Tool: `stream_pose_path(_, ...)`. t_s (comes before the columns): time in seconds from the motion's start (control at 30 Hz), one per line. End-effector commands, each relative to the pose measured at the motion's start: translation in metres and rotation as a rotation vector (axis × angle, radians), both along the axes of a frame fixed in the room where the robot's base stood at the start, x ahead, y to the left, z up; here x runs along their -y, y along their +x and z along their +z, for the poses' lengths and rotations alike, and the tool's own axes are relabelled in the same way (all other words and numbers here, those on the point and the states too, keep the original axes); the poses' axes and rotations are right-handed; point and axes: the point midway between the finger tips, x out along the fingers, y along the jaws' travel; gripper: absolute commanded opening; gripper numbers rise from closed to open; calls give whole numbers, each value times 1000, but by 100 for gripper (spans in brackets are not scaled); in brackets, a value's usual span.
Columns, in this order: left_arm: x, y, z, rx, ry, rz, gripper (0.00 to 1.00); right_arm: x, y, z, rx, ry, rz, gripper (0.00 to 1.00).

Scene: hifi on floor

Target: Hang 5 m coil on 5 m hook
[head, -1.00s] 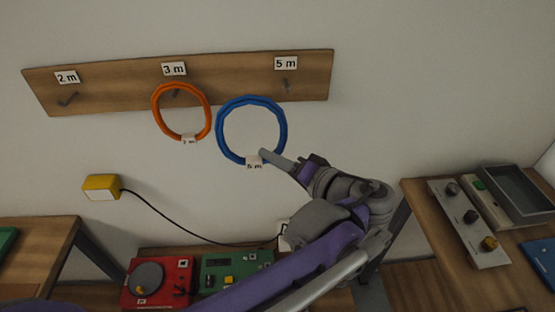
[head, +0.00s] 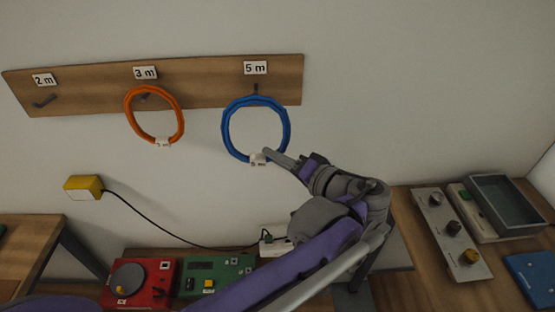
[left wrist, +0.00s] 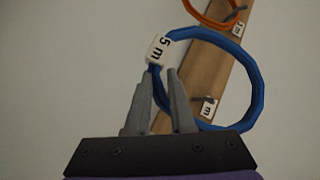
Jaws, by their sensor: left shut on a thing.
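The blue 5 m coil (head: 287,122) is held upright in front of the wall, with its tag at the bottom. My left gripper (head: 268,153) is shut on the coil's lower edge beside the tag. The left wrist view shows the fingers (left wrist: 162,76) closed around the blue strand (left wrist: 257,85) just under the "5 m" tag (left wrist: 163,48). The 5 m hook (head: 256,88) is below its label (head: 255,68). The coil's top edge appears just below the hook in the head view; I cannot tell the depth gap. My right gripper is not in view.
The orange 3 m coil (head: 181,119) hangs on the middle hook of the wooden board (head: 205,85), close left of the blue coil. The 2 m hook (head: 44,101) is empty. Benches with devices stand below and right. Wall right of the board is clear.

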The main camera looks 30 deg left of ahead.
Motion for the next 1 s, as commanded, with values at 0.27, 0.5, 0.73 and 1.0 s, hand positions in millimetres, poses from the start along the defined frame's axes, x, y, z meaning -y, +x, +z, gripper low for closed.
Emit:
stream_pose_path(0.27,-9,15,-2,0,1,0,0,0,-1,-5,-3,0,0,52)
stream_pose_path(0.5,-17,27,-3,0,2,1,0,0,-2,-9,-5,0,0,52)
stream_pose_path(0.73,-24,39,-4,0,1,2,0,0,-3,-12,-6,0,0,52)
stream_pose_path(1.0,-33,52,-6,0,1,2,0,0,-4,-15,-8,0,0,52)
